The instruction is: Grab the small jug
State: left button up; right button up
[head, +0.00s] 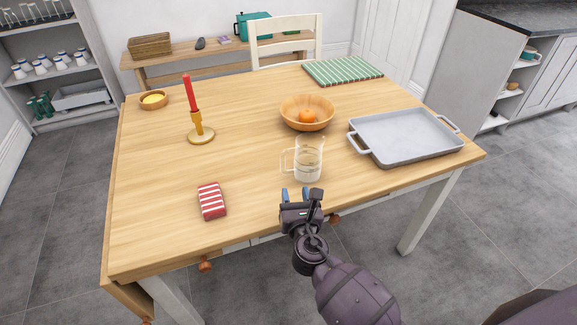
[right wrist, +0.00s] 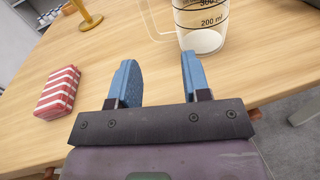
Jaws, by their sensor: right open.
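The small jug (head: 309,160) is a clear glass measuring jug standing upright on the wooden table, near its front edge. Its handle points left in the head view. In the right wrist view the jug (right wrist: 201,28) shows its lower part with volume marks, and its top is cut off. My right gripper (head: 301,193) is open and empty, just in front of the jug and apart from it. Its two blue fingers (right wrist: 157,80) point toward the jug, which lies slightly right of the gap. My left gripper is not in view.
A red-and-white striped packet (head: 212,200) lies left of my gripper. A brass candlestick (head: 200,132) with a red candle, a wooden bowl (head: 290,118) with an orange fruit, and a grey tray (head: 405,140) stand farther back.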

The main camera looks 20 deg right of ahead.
aim_at(283, 168)
jog(key=shift+w+a+r+n, duration=0.2)
jog(key=shift+w+a+n, duration=0.1)
jog(key=shift+a+n, duration=0.1)
jog(key=shift+w+a+r, duration=0.1)
jog(key=shift+w, duration=0.1)
jog(key=w, duration=0.3)
jog(key=w+d, duration=0.1)
jog(key=w, duration=0.1)
jog(key=shift+w+b, duration=0.1)
jog(key=shift+b, duration=0.2)
jog(key=shift+w+f, duration=0.3)
jog(key=shift+w, duration=0.25)
jog(key=w, duration=0.1)
jog(key=w+b, duration=0.1)
jog(key=w, duration=0.1)
jog(key=shift+w+d+f, duration=0.1)
jog(key=shift+w+f, duration=0.05)
jog(key=shift+f, duration=0.1)
jog(key=shift+w+d+r, duration=0.1)
jog(key=shift+w, duration=0.3)
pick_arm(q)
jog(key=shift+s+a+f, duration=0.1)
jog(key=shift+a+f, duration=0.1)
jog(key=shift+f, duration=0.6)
pick_arm(e)
jog(key=shift+c, duration=0.4)
